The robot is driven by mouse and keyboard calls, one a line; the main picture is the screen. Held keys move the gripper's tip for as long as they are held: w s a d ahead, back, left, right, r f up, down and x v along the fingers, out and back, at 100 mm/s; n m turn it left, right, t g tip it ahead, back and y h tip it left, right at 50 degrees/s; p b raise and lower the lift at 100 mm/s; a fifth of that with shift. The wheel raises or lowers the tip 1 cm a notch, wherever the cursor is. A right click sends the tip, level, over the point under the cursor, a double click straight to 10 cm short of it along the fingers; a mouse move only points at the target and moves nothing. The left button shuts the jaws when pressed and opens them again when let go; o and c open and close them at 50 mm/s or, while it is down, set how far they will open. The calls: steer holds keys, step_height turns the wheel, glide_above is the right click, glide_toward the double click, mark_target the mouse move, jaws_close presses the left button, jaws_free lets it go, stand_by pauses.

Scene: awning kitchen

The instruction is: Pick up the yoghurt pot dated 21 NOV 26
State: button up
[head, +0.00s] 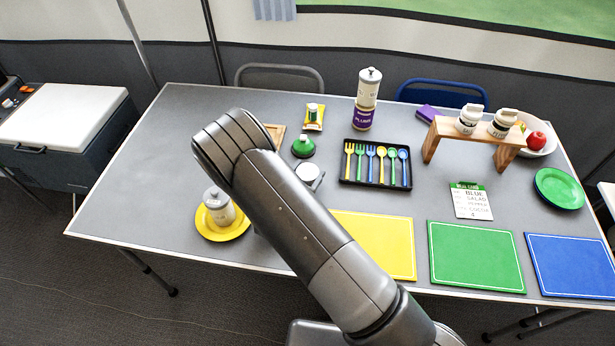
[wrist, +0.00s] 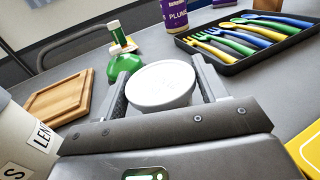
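A small pot with a round white lid (wrist: 160,84) stands between the fingers of my gripper (wrist: 159,70) in the wrist view. The fingers are spread on both sides of it, with a narrow gap on the right; I cannot see firm contact. In the head view the white lid (head: 308,172) shows just right of my arm, which hides most of my gripper. No date is readable on the pot in either view, so I cannot tell if it reads 21 NOV 26.
A green bottle (head: 303,147) stands just behind the pot, with a wooden board (wrist: 60,98) to the left. A labelled canister (head: 219,207) stands on a yellow plate (head: 240,229). A black cutlery tray (head: 347,171) lies to the right. The table's left part is clear.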

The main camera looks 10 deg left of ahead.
steer(key=c, duration=0.5)
steer(key=shift+r, duration=0.1)
